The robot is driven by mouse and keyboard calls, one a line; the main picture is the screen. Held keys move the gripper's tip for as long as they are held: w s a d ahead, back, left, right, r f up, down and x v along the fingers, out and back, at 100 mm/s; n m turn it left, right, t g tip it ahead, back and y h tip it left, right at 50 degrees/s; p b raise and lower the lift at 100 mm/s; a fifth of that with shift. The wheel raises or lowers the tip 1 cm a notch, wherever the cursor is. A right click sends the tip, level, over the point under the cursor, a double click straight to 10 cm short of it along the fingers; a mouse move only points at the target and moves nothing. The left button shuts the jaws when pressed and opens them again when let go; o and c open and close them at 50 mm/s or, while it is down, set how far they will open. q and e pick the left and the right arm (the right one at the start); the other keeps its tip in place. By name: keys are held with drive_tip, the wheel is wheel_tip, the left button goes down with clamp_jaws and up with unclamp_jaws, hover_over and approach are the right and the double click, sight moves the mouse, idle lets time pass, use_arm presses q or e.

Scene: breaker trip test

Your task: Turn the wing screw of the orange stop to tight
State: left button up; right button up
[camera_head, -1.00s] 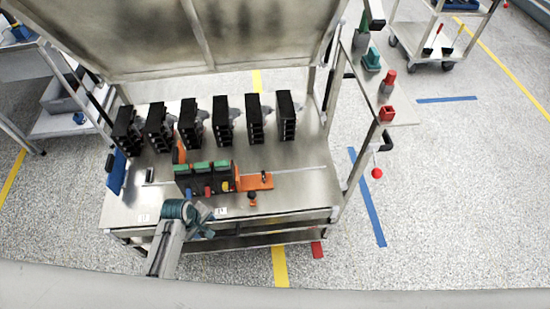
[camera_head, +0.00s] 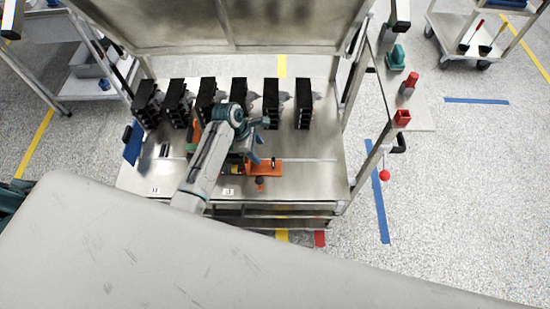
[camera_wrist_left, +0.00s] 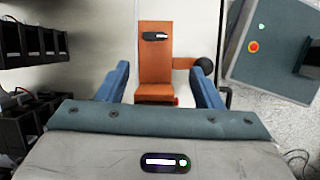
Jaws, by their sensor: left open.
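A black round knob (camera_wrist_left: 205,66) sits on an orange stub at the stop's right side. My left gripper (camera_head: 258,150) is open over the bench near the stop. In the wrist view its blue fingers (camera_wrist_left: 159,75) stand either side of the stop's near part, empty and short of the wing screw. My right gripper is not visible.
Several black breaker blocks (camera_head: 271,98) stand in a row behind the stop; others show at the left of the wrist view. Bare bench (camera_head: 315,180) lies right of the stop.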

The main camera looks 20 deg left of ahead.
sight(273, 162)
use_arm(q)
drive_tip(key=shift+n, duration=0.4)
drive_tip(key=x, duration=0.7)
drive_tip(key=w+x, duration=0.1)
drive_tip(key=x, duration=0.2)
drive_tip(key=shift+w+d, duration=0.15)
drive_tip(key=shift+d, duration=0.35)
drive_tip(key=shift+c, duration=0.4)
drive_tip(key=c, duration=0.9)
